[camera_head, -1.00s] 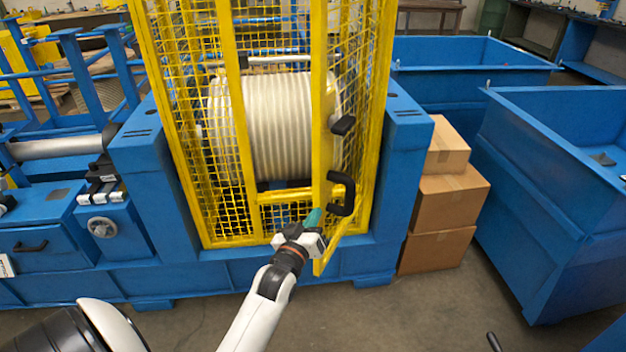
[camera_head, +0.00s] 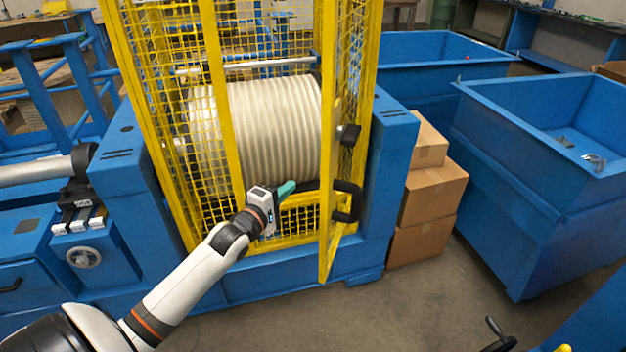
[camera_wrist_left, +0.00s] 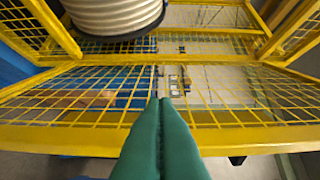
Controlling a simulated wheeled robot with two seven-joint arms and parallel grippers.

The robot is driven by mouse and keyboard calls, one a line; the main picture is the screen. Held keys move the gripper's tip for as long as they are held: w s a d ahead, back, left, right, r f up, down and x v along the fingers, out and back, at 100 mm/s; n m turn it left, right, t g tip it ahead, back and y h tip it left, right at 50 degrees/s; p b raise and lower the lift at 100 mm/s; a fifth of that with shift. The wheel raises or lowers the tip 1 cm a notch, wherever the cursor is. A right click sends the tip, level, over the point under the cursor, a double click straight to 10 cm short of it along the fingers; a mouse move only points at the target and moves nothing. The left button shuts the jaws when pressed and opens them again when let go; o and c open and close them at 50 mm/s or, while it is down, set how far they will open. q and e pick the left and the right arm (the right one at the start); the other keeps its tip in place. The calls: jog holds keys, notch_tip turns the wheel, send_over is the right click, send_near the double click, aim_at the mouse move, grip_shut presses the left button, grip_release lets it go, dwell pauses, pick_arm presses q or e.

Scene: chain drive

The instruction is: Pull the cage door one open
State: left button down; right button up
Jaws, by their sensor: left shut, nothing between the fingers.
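The cage door (camera_head: 329,225), a yellow frame with mesh, stands partly open at the right side of the yellow cage (camera_head: 221,110). Its lower free corner juts out towards me. A black loop handle (camera_head: 346,201) is on its right-hand face, with a black knob-like part (camera_head: 349,134) above. My left gripper (camera_head: 287,188) is shut and empty, left of the door's free edge, with its green fingertips pointing right towards it; I cannot tell whether they touch. In the left wrist view the shut fingers (camera_wrist_left: 165,105) lie over yellow bars and mesh. My right gripper is not in view.
A large ribbed drum (camera_head: 265,125) sits inside the cage. Blue machine frame flanks it. Stacked cardboard boxes (camera_head: 432,195) and blue bins (camera_head: 545,185) stand to the right. A black lever (camera_head: 497,335) shows at the lower right. The floor before the door is clear.

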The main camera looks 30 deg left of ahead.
pick_arm(q)
jog(key=w+d+p, duration=0.2)
jog(key=w+d, duration=0.1)
jog(key=w, duration=0.3)
jog(key=shift+d, duration=0.3)
jog(key=shift+d, duration=0.1)
